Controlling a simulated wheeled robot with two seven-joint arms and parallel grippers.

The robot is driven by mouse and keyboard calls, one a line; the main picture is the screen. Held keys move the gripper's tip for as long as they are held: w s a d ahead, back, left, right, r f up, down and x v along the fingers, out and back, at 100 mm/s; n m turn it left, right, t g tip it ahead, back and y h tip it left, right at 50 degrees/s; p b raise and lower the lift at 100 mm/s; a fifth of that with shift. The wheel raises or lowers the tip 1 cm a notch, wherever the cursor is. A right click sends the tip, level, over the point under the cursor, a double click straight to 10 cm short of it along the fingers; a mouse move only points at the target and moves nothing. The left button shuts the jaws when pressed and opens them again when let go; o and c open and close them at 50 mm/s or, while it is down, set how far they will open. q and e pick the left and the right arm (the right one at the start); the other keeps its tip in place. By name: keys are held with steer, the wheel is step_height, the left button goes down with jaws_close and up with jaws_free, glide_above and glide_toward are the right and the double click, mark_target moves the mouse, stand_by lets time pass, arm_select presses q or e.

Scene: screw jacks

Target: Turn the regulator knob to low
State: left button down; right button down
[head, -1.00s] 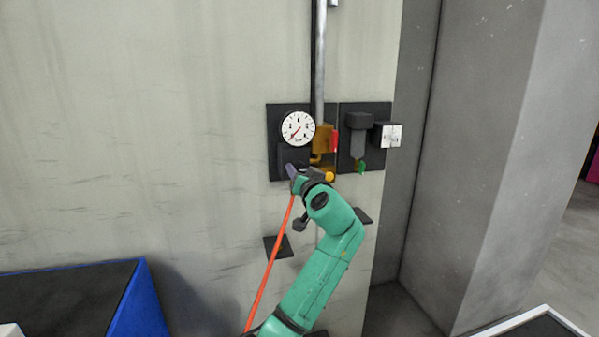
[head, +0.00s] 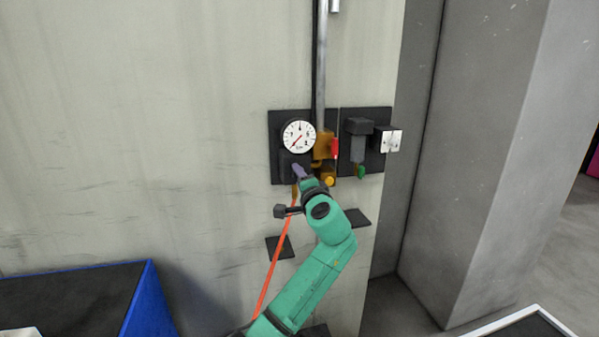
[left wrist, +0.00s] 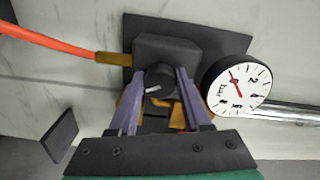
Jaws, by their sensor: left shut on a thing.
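The regulator is a dark block on a black wall plate, under a round white gauge (head: 298,136); the gauge also shows in the left wrist view (left wrist: 237,87). Its round black knob (left wrist: 158,86) has a short white mark, which points to the left in the left wrist view. My left gripper (head: 297,171) reaches the regulator from below. Its two purple fingers (left wrist: 162,76) are shut on the knob, one on each side. In the head view the gripper and arm hide the knob. The gauge needle points low on the dial's left side in the head view. My right gripper is not in view.
An orange hose (head: 273,267) hangs from the regulator behind my arm. A brass valve with a red handle (head: 335,149), a filter (head: 359,145) and a white box (head: 387,140) sit close on the right. A blue-edged bin (head: 140,300) stands lower left.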

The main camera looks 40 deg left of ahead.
arm_select(q)
steer(key=shift+m+p, duration=2.05)
steer(key=shift+m, duration=0.85)
steer(key=shift+c, duration=1.8)
jaws_free()
